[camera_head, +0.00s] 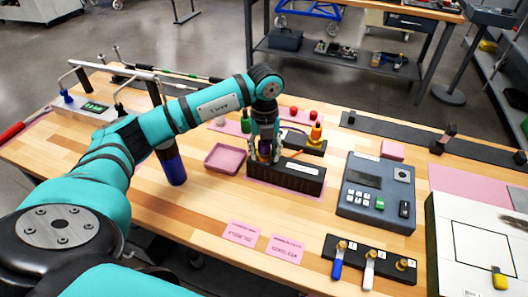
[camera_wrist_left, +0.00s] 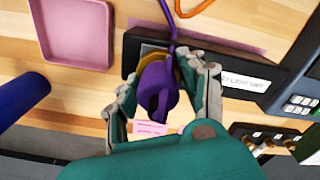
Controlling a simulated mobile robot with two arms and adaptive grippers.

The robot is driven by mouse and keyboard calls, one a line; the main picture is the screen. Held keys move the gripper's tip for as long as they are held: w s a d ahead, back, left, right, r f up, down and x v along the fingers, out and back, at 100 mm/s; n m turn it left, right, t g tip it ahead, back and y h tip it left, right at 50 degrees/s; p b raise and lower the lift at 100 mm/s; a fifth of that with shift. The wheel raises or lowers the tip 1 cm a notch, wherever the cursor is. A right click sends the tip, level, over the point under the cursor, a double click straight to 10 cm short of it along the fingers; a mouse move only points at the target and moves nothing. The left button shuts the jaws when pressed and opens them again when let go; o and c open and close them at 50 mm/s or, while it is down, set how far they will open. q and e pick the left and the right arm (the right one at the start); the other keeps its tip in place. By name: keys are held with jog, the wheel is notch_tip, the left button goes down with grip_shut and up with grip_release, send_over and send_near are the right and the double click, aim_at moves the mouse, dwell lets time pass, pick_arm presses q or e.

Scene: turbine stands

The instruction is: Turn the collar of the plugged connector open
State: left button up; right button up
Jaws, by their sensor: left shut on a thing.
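The purple connector (camera_wrist_left: 157,88) with its cable shows in the left wrist view, at the black block (camera_wrist_left: 133,48). A yellow-gold collar (camera_wrist_left: 181,66) shows partly at its base, between my fingers. My left gripper (camera_wrist_left: 165,74) is shut around the connector, one finger on each side; the exact contact is partly hidden. In the head view my left gripper (camera_head: 265,148) points down over the left part of the black block (camera_head: 298,180), and a bit of purple shows between the fingers. My right gripper is in neither view.
A pink tray (camera_head: 225,158) lies left of the block. A grey keypad device (camera_head: 376,192) stands to the right. A black stand with an orange connector (camera_head: 316,133) is behind.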

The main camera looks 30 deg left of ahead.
pick_arm(q)
jog(key=shift+n, duration=1.7)
jog(key=o, duration=1.2)
jog(key=shift+r, duration=0.1)
notch_tip(320, 180, up, 12)
jog(key=shift+f, duration=0.1)
